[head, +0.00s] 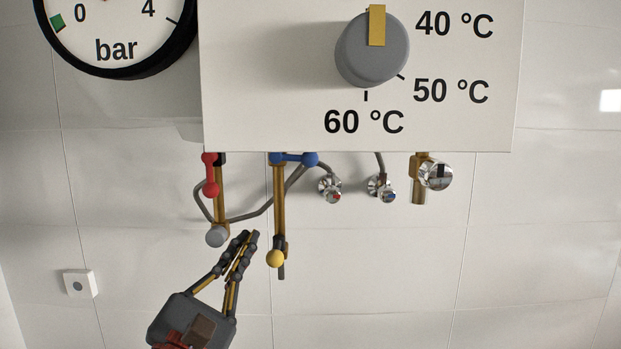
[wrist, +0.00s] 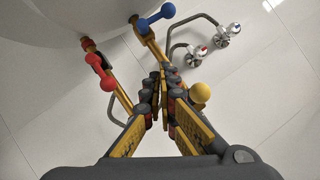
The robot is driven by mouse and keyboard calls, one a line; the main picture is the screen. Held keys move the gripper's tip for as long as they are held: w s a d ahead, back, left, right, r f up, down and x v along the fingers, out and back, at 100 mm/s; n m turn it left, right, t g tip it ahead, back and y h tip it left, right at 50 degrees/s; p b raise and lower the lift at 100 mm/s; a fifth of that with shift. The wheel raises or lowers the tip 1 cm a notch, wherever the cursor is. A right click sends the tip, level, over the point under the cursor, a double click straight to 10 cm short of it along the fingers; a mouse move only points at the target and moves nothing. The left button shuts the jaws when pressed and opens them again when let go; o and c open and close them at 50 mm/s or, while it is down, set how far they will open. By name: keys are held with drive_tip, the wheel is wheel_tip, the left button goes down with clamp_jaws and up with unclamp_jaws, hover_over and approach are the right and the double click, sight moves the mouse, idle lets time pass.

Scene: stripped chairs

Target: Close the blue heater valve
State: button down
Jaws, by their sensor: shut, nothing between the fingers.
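The blue heater valve (head: 295,157) sits on a brass pipe just under the white heater box. Its handle lies sideways, crosswise to the pipe, with its round knob to the right. In the wrist view the blue handle (wrist: 157,17) is at the top, beyond the fingertips. My gripper (head: 247,238) is shut and empty, below and a little left of the blue valve, apart from it. In the wrist view the fingers (wrist: 165,80) are together, between the red-handled pipe and the yellow knob.
A red valve handle (head: 210,175) hangs along the left pipe, with a grey knob (head: 217,236) below. A yellow knob (head: 276,258) is right of my fingertips. Two chrome taps (head: 330,188) and a brass fitting (head: 432,172) are farther right. The heater box (head: 280,90) is overhead.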

sight(294, 158)
drive_tip(key=w+d+r, duration=0.1)
drive_tip(key=w, duration=0.1)
drive_tip(key=w+d+r+m, duration=0.1)
drive_tip(key=w+d+r, duration=0.1)
drive_tip(key=w+d+r+m+h, duration=0.1)
drive_tip(key=w+r, duration=0.1)
drive_tip(key=w, duration=0.1)
drive_tip(key=shift+d+r, duration=0.1)
drive_tip(key=shift+d, duration=0.3)
drive_tip(key=d+r, duration=0.1)
drive_tip(key=w+d+r, duration=0.1)
drive_tip(key=r, duration=0.1)
drive_tip(key=shift+d+p, duration=0.15)
drive_tip(key=shift+p, duration=0.2)
drive_tip(key=shift+s+r, duration=0.1)
